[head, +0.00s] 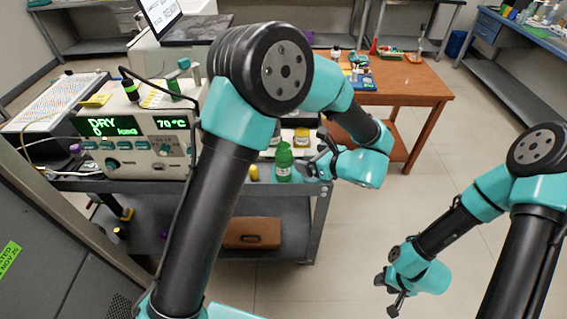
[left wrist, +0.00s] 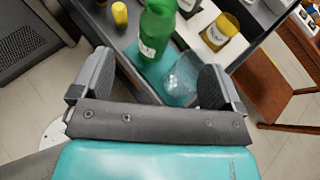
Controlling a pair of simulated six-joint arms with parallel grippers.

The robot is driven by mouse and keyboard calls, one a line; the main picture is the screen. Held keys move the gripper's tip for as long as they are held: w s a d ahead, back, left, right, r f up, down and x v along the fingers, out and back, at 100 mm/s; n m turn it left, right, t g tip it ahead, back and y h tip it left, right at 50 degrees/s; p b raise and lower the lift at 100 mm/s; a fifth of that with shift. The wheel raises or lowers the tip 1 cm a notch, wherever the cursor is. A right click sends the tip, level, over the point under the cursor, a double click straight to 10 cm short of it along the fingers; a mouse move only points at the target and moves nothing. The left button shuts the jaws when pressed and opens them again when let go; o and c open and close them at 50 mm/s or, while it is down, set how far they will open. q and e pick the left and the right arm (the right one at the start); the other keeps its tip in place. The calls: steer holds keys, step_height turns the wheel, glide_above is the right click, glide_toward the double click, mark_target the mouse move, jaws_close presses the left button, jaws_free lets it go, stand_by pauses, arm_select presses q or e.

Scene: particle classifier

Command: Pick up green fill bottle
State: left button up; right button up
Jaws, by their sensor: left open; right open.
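A green bottle (head: 283,164) with a white label stands near the front edge of the grey bench. In the left wrist view the green bottle (left wrist: 158,24) is just beyond the fingertips, roughly centred between them. My left gripper (head: 312,168) is open and empty, just right of the bottle; its spread fingers also show in the left wrist view (left wrist: 155,80). A clear glass vessel (left wrist: 183,77) shows near the right finger. My right gripper (head: 391,294) is open and empty, low over the floor at the right.
A small yellow-capped item (left wrist: 120,14) stands left of the bottle, and a yellow-labelled jar (left wrist: 219,32) right of it. A machine (head: 137,140) with a green display fills the bench's left side. A wooden table (head: 410,82) stands behind. Floor at right is clear.

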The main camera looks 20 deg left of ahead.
mark_target(289, 151)
arm_select(q)
steer(key=x, duration=0.7)
steer(key=shift+w+a, duration=0.1)
steer(key=shift+a, duration=0.15)
steer(key=shift+r+x, duration=0.2)
steer(key=shift+x, duration=2.45)
steer(key=shift+a, duration=0.1)
steer(key=c, duration=1.5)
steer(key=shift+r, duration=0.1)
